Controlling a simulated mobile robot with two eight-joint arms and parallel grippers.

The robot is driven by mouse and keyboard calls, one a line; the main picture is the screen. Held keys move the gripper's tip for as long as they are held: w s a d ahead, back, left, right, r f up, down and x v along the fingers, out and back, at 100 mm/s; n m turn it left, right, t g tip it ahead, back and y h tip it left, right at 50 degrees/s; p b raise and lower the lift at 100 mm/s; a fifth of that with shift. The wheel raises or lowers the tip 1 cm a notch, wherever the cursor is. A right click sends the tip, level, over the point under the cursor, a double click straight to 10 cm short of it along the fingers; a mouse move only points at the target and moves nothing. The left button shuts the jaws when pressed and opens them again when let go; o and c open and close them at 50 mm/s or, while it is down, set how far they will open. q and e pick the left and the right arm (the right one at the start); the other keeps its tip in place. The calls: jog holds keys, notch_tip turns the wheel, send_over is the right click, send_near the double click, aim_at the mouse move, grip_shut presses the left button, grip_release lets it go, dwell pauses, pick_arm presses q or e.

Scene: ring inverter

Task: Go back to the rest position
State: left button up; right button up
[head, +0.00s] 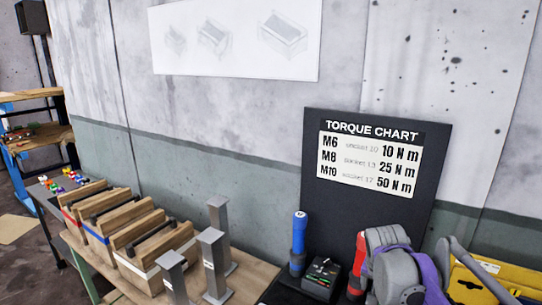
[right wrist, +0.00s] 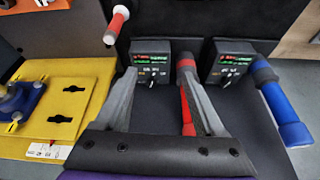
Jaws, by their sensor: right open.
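My right gripper (right wrist: 160,76) is open in the right wrist view, its two grey fingers spread apart. A red-handled tool (right wrist: 187,122) shows behind the right-hand finger, which hides part of it. I cannot tell its distance from the finger. In the head view the red tool (head: 357,262) stands beside my grey and purple right arm, which covers part of it. The gripper's fingertips are hard to make out there. My left gripper is not in view.
A blue tool (head: 299,240) stands by a black display box (head: 322,276), below the torque chart board (head: 375,165). A yellow plate (right wrist: 75,105) lies left of the right gripper. Wooden crates (head: 130,225) and grey posts (head: 213,262) fill the bench at left.

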jog(key=s+a+f+n+y, duration=0.1)
jog(key=s+a+f+n, duration=0.1)
jog(key=s, duration=0.6)
jog(key=s+a+f+n+t, duration=0.1)
jog(key=s+a+f+n, duration=0.2)
jog(key=s, duration=0.5)
jog(key=s+a+f+n+t+y, duration=0.1)
jog(key=s+a+f+n, duration=0.1)
jog(key=s+a+f, duration=0.2)
jog(key=s+f, duration=0.2)
jog(key=s, duration=0.2)
jog(key=shift+s+a+f+y, duration=0.3)
jog(key=shift+s+f, duration=0.05)
